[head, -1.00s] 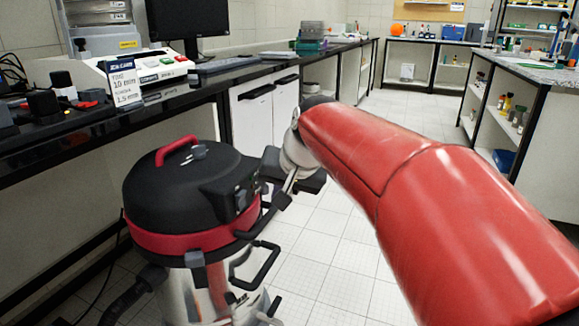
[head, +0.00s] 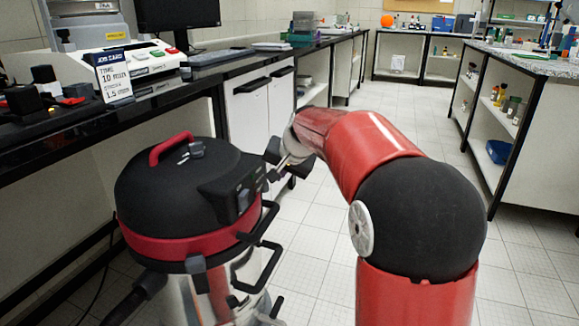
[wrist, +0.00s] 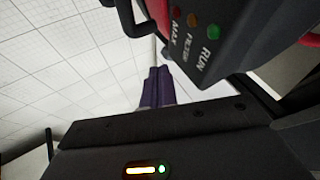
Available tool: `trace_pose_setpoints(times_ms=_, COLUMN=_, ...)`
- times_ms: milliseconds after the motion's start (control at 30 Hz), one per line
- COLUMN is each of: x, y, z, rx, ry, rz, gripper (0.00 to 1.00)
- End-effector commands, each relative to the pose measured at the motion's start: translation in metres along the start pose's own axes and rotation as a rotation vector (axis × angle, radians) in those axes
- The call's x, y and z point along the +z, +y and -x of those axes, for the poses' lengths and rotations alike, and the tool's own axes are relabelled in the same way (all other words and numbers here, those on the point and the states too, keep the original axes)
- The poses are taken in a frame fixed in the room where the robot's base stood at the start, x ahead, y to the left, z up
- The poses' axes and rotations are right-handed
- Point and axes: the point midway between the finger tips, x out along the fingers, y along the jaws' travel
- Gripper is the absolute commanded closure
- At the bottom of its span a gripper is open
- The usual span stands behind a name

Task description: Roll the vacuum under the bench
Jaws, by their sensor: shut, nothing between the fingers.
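The vacuum (head: 180,205) stands upright on the tiled floor at the left in the head view. It has a black domed lid, a red top handle (head: 170,147), a red band and a shiny tank, with black bar handles (head: 265,262) on its right side. My gripper (head: 272,176) is beside the right side of the lid, near the control panel. In the wrist view, the shut, empty fingers (wrist: 157,88) are beside the panel (wrist: 205,40) marked RUN, FILTER and MAX. I cannot tell whether they touch the vacuum. The bench (head: 150,115) has a black top and open space below, behind the vacuum.
White cabinets (head: 250,125) stand under the bench to the right of the open space. A black hose (head: 130,300) and a cable lie at the vacuum's lower left. Another bench (head: 530,120) is at the right, with clear tiled floor between.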

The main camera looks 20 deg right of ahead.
Motion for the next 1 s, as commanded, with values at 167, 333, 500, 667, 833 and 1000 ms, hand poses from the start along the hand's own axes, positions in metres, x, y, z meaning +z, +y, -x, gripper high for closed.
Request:
trace_pose_setpoints(times_ms=167, x=0.0, y=-0.019, z=-0.008, rx=-0.001, ry=-0.001, rz=0.003, gripper=1.0)
trace_pose_setpoints(times_ms=333, x=0.0, y=-0.024, z=-0.011, rx=-0.001, ry=0.001, rz=0.0, gripper=1.0)
trace_pose_setpoints(times_ms=500, x=0.0, y=-0.024, z=-0.011, rx=-0.001, ry=0.001, rz=0.0, gripper=1.0)
trace_pose_setpoints(times_ms=667, x=0.0, y=-0.025, z=-0.011, rx=-0.001, ry=0.001, rz=0.0, gripper=1.0)
trace_pose_setpoints(times_ms=833, x=0.0, y=-0.034, z=-0.013, rx=-0.002, ry=0.0, rz=0.003, gripper=1.0)
trace_pose_setpoints(times_ms=1000, x=0.001, y=-0.055, z=-0.023, rx=-0.004, ry=-0.002, rz=0.004, gripper=1.0)
